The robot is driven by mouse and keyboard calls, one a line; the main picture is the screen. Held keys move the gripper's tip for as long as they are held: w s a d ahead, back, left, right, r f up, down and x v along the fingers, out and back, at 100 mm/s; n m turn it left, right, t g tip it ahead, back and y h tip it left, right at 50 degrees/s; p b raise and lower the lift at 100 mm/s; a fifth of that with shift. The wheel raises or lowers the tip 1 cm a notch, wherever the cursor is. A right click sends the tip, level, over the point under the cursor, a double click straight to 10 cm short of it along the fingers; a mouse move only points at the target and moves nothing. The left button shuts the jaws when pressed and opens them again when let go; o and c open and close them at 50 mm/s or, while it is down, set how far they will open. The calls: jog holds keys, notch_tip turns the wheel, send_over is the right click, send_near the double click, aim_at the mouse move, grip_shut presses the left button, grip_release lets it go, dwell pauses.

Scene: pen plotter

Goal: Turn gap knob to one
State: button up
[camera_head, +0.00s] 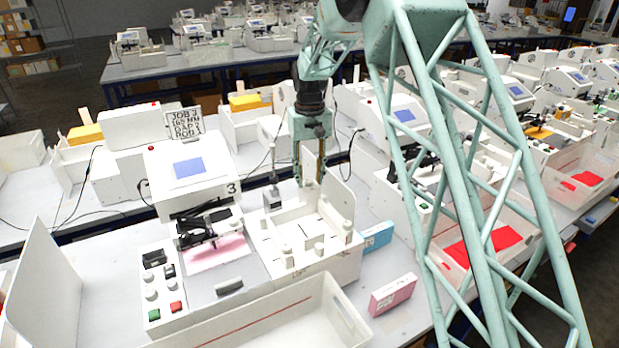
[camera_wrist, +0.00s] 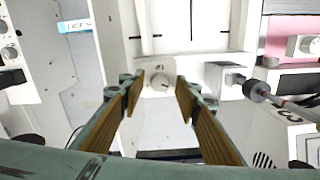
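A white round knob (camera_wrist: 160,82) with a small mark on its face sits on a white block at the edge of the white tray box (camera_wrist: 205,72) in the wrist view. I cannot read any scale by it. My gripper (camera_wrist: 159,92) is open, with its two tan-padded fingers on either side of the knob. No clear contact with the knob shows. In the head view my gripper (camera_head: 309,183) points down at the back edge of the tray box (camera_head: 310,265). The knob is not clear to see there.
An upright rod with a round end (camera_wrist: 258,90) stands close beside the gripper. The plotter with a blue screen (camera_head: 189,167) and number 3 is to the left in the head view. A raised white lid (camera_head: 338,205) stands to the right.

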aim_at(311, 181)
jog(key=shift+r, duration=0.2)
notch_tip(311, 181, up, 12)
jog(key=shift+f, duration=0.15)
dwell(0.6)
dwell(0.4)
jog(key=s+d+r+m+t+b, duration=0.1)
jog(key=s+d+r+b, duration=0.1)
jog(key=s+d+r, duration=0.55)
jog(key=s+d+r+b, duration=0.1)
jog(key=s+d+r, duration=0.25)
jog(key=s, duration=0.75)
jog(key=s+d+r+m+t+b, duration=0.15)
jog(key=s+d+r, duration=0.35)
jog(key=s, duration=0.5)
jog(key=s+d+f+b, duration=0.1)
jog(key=s+d+f, duration=0.2)
jog(key=s, duration=0.7)
jog(key=s+d+f+m+t+b, duration=0.1)
jog(key=s+d+f+b, duration=0.1)
jog(key=s, duration=0.9)
jog(key=s+d+f+b, duration=0.1)
jog(key=s+d+f, duration=0.3)
jog(key=s, duration=0.7)
jog(key=shift+s+d+f, duration=0.15)
jog(key=shift+s+f, duration=0.1)
jog(key=shift+f, duration=0.15)
